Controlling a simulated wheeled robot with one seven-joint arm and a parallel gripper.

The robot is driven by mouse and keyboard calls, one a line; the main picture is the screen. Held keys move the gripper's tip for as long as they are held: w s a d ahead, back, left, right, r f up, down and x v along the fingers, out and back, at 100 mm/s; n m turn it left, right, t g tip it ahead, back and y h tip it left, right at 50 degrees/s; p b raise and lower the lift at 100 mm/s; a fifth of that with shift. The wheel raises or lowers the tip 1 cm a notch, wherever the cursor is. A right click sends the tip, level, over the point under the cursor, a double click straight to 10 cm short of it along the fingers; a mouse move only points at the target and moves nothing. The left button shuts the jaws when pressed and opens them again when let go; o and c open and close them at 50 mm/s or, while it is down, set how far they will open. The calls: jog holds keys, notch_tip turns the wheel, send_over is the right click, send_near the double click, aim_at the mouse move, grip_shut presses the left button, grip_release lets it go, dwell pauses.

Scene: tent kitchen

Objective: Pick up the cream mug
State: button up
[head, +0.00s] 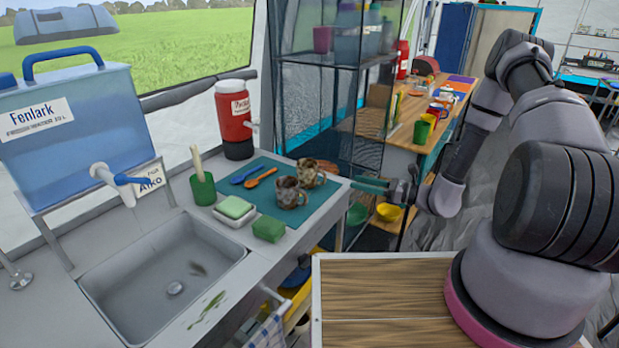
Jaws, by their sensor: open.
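Two mottled mugs stand close together on the teal mat (262,205) beside the sink. The rear one (311,174) has cream and brown patches and looks like the cream mug; its lower left is partly hidden by the front mug. The front mug (289,193) is darker, grey-brown, with its handle toward the right. My gripper (368,186) is to the right of both mugs, just past the counter's right edge, pointing left. It is open and empty, apart from the mugs. Its fingers are small and hard to make out.
A blue spoon and an orange spoon (262,178) lie left of the mugs. A green sponge (235,207) on a dish and a green block (269,229) sit in front. The sink (165,285) is front left.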

send_near(312, 176)
jog(key=w+a, duration=0.1)
jog(key=a, duration=0.1)
jog(key=w+a, duration=0.1)
jog(key=w, duration=0.1)
jog(key=shift+a+r, duration=0.2)
jog(key=shift+a, duration=0.2)
grip_shut()
dwell(1.3)
